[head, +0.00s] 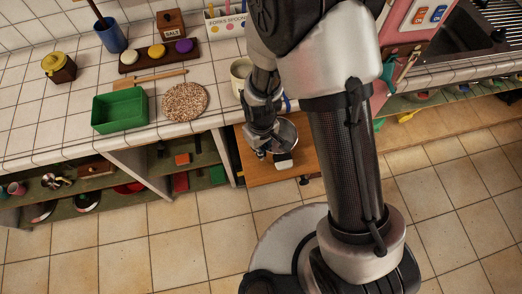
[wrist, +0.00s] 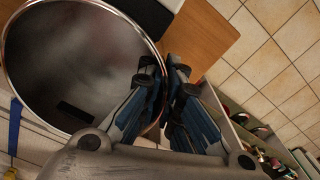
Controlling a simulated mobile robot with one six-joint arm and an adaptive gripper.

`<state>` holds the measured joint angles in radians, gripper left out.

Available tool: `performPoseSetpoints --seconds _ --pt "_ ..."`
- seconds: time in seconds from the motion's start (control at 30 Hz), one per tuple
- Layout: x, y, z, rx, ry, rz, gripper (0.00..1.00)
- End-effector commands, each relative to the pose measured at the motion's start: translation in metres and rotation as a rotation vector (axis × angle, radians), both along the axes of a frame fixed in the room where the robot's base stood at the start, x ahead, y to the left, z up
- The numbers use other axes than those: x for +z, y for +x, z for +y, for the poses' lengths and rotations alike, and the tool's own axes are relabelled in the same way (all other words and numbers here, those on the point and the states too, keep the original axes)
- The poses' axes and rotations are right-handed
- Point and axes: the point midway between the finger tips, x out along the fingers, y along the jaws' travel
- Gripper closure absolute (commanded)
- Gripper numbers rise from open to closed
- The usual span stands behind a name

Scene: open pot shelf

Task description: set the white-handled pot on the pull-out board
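The pot (head: 287,133) is round and metallic, with a white handle part (head: 284,161) toward the viewer. In the wrist view its open inside (wrist: 75,55) fills the left, with a bright rim. My gripper (head: 263,147) is at the pot's left side in the head view. In the wrist view my gripper (wrist: 165,75) has its fingers close together with the pot's rim between them. The pull-out board (head: 255,172) is brown wood and sticks out from under the counter. The pot is over it; I cannot tell whether they touch.
The tiled counter (head: 60,120) holds a green tray (head: 120,112), a round speckled mat (head: 185,102) and a cream pot (head: 240,75) behind my gripper. Open shelves (head: 185,165) below hold several items. The floor in front is clear.

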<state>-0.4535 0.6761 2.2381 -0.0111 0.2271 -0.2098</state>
Motion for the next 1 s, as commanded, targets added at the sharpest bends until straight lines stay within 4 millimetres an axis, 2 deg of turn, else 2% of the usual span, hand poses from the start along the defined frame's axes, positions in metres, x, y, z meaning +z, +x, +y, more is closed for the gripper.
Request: performPoseSetpoints --seconds 0.03,0.1,0.47,0.5,0.77,1.0 --pt "-0.0104 -0.0002 -0.0001 0.000 -0.001 0.001 1.00" --pt "-0.0144 0.0002 0.0001 0.000 0.000 0.000 1.00" --pt "-0.0177 0.0003 0.0002 0.000 0.001 -0.001 1.00" --pt "-0.0167 0.0000 0.0000 0.000 0.000 0.000 0.92" --pt "-0.0162 0.0000 0.0000 0.000 0.000 0.000 0.75" --pt "-0.0162 -0.0001 0.0000 0.000 0.000 0.000 0.75"
